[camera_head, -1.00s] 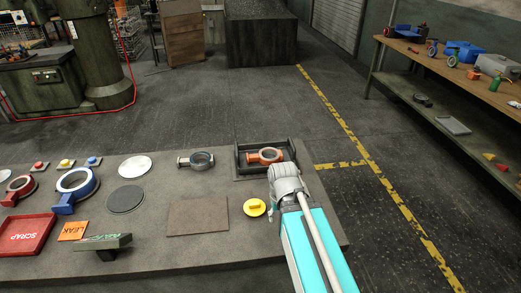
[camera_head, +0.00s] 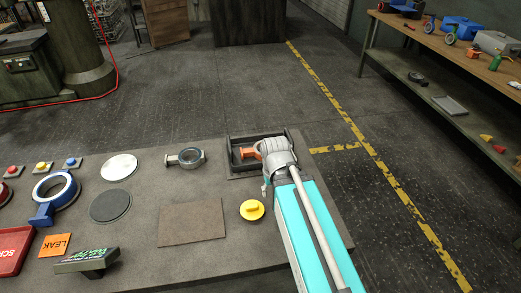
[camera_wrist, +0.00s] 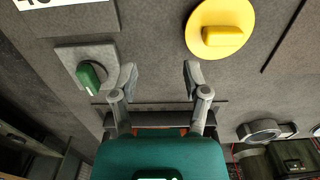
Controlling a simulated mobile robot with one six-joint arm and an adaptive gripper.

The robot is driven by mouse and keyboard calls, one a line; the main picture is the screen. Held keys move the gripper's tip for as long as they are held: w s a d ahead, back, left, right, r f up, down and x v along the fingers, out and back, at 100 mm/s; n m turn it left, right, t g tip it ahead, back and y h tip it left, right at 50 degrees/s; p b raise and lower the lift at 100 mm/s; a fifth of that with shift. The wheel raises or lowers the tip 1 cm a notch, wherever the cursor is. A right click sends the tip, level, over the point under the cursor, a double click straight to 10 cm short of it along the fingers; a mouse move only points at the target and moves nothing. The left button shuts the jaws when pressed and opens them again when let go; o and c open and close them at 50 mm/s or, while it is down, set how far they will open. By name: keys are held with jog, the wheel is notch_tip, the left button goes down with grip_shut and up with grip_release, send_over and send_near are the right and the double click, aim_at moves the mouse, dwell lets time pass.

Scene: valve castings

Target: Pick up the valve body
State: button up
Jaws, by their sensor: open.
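An orange valve body (camera_head: 247,153) lies in a black open tray (camera_head: 231,158) at the right end of the bench. My gripper (camera_wrist: 158,78) is open and empty in the wrist view. In the wrist view the black tray (camera_wrist: 150,117) lies behind my gripper's base, with only an orange strip showing. A grey valve body (camera_head: 188,157) lies left of the tray, apart from it. A blue valve body (camera_head: 46,205) lies further left.
A yellow knobbed disc (camera_head: 252,209) lies in front of the tray. A green knob (camera_wrist: 91,76) on a grey plate is left of my fingers in the wrist view. A brown mat (camera_head: 191,222), a dark disc (camera_head: 110,206) and a LEAK plate (camera_head: 55,244) lie on the bench.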

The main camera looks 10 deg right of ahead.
jog(key=shift+d, duration=0.3)
jog(key=shift+w+r+m, duration=0.1)
jog(key=shift+w+m, duration=0.1)
jog(key=shift+m, duration=0.1)
jog(key=w+a+m, duration=0.1)
notch_tip(320, 180, up, 8)
jog(key=m+p, duration=0.9)
jog(key=m, duration=1.7)
send_over(257, 152)
jog(key=shift+s+d+r, duration=0.1)
jog(key=shift+r, duration=0.1)
jog(key=shift+f, duration=0.1)
notch_tip(257, 152, down, 8)
jog(key=b, duration=0.9)
jog(key=shift+f, duration=0.25)
